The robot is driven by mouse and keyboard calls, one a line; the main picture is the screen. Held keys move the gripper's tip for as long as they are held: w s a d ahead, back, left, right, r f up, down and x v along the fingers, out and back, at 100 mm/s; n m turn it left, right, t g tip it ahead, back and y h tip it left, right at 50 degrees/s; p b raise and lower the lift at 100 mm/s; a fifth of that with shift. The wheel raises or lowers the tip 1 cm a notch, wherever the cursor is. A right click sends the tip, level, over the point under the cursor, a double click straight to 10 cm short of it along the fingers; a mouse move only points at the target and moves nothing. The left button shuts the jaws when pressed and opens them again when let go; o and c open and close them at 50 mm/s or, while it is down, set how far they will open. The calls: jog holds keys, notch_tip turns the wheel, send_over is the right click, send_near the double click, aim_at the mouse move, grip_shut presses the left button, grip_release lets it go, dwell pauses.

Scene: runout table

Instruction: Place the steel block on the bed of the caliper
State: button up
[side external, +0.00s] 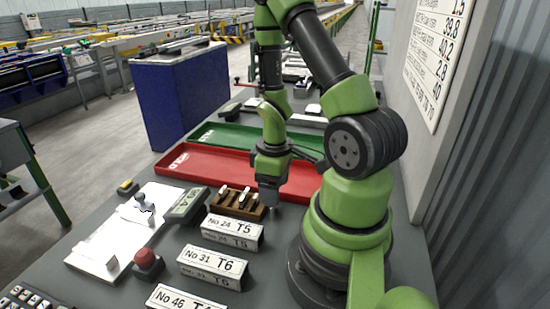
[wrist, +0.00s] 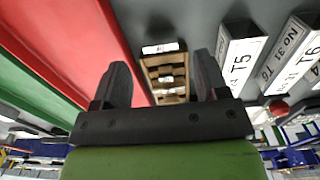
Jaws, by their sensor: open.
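A wooden rack (side external: 228,211) with several slots holds small pale metallic pieces (side external: 245,194). The rack also shows in the wrist view (wrist: 149,62), between my fingers. I cannot tell which piece is the steel block. My gripper (side external: 268,196) is low at the rack's right end, pointing down. In the wrist view my gripper (wrist: 161,75) has its fingers wide apart, with nothing held between them. A white plate with a small upright fixture (side external: 138,205), apparently the caliper and its bed, lies at the left; its bed (side external: 115,236) looks bare.
A digital readout (side external: 187,204) stands between plate and rack. White labelled bars (side external: 232,232) lie in front of the rack. A red tray (side external: 215,162) and green tray (side external: 235,137) lie behind. A red button (side external: 147,260) and yellow button box (side external: 127,187) flank the plate.

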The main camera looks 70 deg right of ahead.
jog(key=w+a+r+m+t, duration=0.1)
jog(key=a+r, duration=0.4)
jog(key=r, duration=0.6)
jog(key=w+a+r+m+t, duration=0.1)
jog(key=a+r+t, duration=0.3)
jog(key=r, duration=0.7)
jog(key=shift+a+m+t, duration=0.3)
jog(key=shift+a+m, duration=0.2)
jog(key=shift+a, duration=0.5)
jog(key=s+a+r+y, duration=0.1)
jog(key=s+a+r+m+t+y, duration=0.1)
jog(key=a+r, duration=0.1)
jog(key=shift+s+a+r+t, duration=0.15)
jog(key=shift+s+a+t, duration=0.05)
jog(key=shift+a+t, duration=0.1)
jog(key=shift+c, duration=0.8)
jog(key=shift+s+a+r, duration=0.1)
jog(key=shift+s, duration=0.05)
jog(key=c, duration=0.7)
